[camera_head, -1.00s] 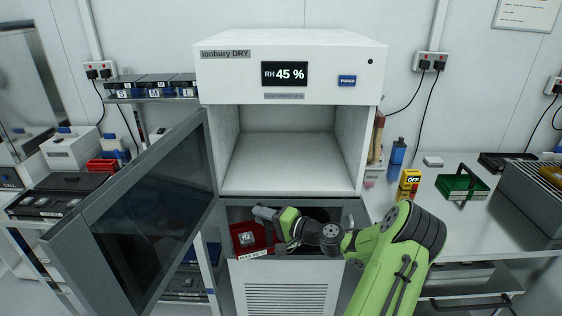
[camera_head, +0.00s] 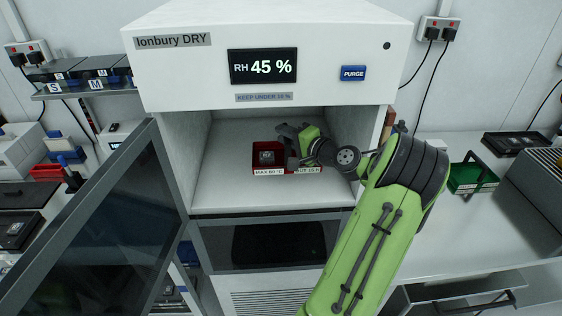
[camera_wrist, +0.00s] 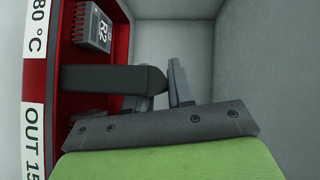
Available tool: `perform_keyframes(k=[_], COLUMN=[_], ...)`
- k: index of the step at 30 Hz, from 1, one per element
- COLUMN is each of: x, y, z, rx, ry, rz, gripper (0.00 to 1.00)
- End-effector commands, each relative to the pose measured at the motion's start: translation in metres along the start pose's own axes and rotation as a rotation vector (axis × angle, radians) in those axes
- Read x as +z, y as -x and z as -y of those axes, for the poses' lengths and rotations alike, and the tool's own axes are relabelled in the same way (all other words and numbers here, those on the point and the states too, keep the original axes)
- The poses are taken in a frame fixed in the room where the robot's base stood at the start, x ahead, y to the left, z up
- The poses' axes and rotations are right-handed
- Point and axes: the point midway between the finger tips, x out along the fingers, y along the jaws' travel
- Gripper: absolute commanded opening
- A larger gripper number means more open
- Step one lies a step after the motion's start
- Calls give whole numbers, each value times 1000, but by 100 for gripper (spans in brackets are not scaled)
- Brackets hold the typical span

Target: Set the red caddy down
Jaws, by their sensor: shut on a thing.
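The red caddy (camera_head: 256,160) is inside the open white chamber of the dry cabinet (camera_head: 160,75), over the middle of its floor (camera_head: 240,195). Its front labels read MAX 80 °C and OUT 15, the rest too small to read. A grey block marked R2 (camera_wrist: 92,27) sits in it. The exact grip point is partly hidden. I cannot tell whether the caddy touches the floor.
The cabinet's glass door (camera_head: 110,225) stands open at the left. A green caddy (camera_head: 472,176) stands on the right bench. The chamber floor is clear in front and left of the red caddy.

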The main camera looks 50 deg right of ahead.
Motion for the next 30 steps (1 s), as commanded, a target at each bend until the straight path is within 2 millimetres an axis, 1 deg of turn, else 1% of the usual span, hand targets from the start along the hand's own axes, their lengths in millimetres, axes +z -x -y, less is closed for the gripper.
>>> perform_keyframes(k=[1, 2, 7, 10, 12, 18, 21, 22, 24, 26, 27, 30], x=[2, 3, 7, 9, 11, 11, 11, 11, 11, 11, 11, 11], y=[-2, -3, -6, -8, -9, -9, -10, -9, -9, -9, -9, -9], z=[-15, -21, -42, -61, -69, -68, -72, -72, -71, -71, -71, -71], rx=[-2, -2, -2, -2, -3, -3, -3, 0, 0, -1, -1, -1], ry=[-5, -5, -2, -3, -1, 3, 3, 2, 2, 2, 2, 2], rz=[0, 1, 1, 1, 1, 0, 0, 0, 0, 0, 0, 1], gripper=[0, 0, 0, 0, 0, 0, 0, 26, 36, 46, 48, 48])
